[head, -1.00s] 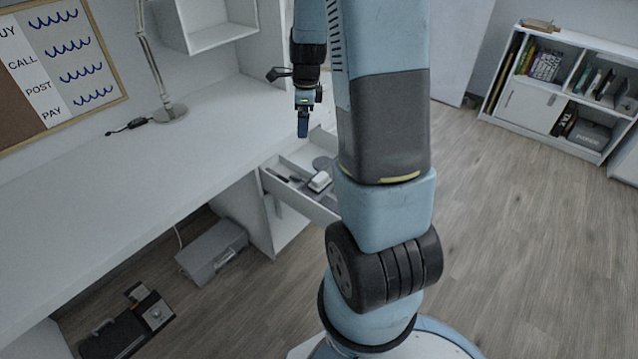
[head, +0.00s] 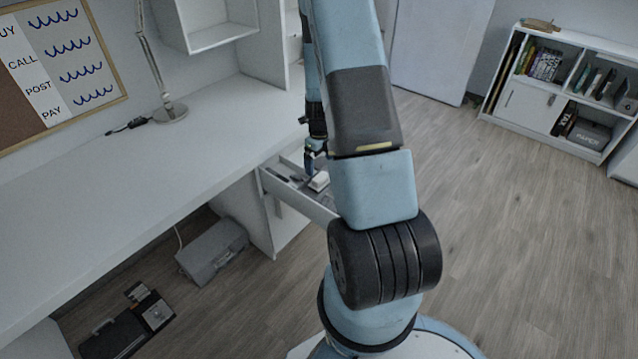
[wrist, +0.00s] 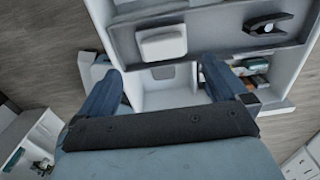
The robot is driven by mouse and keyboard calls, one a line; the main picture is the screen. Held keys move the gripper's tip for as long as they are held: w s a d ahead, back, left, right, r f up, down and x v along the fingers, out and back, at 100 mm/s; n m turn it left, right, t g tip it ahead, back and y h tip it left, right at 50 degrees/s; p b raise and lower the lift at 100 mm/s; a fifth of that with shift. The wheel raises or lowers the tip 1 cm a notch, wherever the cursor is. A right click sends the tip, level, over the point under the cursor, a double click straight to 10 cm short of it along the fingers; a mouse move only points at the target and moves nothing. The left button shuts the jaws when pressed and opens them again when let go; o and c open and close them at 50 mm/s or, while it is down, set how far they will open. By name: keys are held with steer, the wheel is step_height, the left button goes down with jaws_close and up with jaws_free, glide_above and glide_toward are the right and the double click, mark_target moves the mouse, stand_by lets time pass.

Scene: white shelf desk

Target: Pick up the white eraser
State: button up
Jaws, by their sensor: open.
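The white eraser (wrist: 163,43) lies in a grey tray inside the open drawer (wrist: 206,32). In the head view the eraser (head: 318,181) shows as a small white block in the drawer (head: 300,198). My gripper (wrist: 160,76) is open and empty, with its two blue fingers spread. In the wrist view the eraser appears beyond the fingertips, between their directions. In the head view my gripper (head: 309,166) is just above the drawer, close to the eraser; the exact gap is hard to tell.
A black object (wrist: 268,23) lies in the drawer to the right of the eraser. The white desk top (head: 150,150) is beside the drawer on the left. A grey box (head: 212,251) stands on the floor below. Open floor lies to the right.

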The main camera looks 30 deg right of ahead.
mark_target(320, 176)
steer(key=shift+d+f, duration=0.15)
steer(key=shift+f, duration=4.35)
steer(key=shift+c, duration=0.4)
steer(key=c, duration=0.8)
steer(key=shift+r, duration=0.15)
steer(key=shift+w+r, duration=0.1)
steer(key=shift+r, duration=0.15)
step_height(320, 176, up, 2)
steer(key=shift+r, duration=0.15)
steer(key=s+r, duration=0.1)
steer(key=r, duration=0.1)
steer(key=s+r, duration=0.1)
steer(key=s, duration=0.1)
steer(key=s+r, duration=0.1)
steer(key=r, duration=0.1)
steer(key=shift+s+a+r, duration=0.25)
steer(key=shift+a+r, duration=0.05)
steer(key=shift+a, duration=0.05)
steer(key=s+a+r, duration=0.1)
steer(key=s+r, duration=0.3)
steer(key=s, duration=0.5)
steer(key=shift+s+a+r, duration=0.2)
steer(key=shift+s+a, duration=0.05)
steer(key=shift+a, duration=0.05)
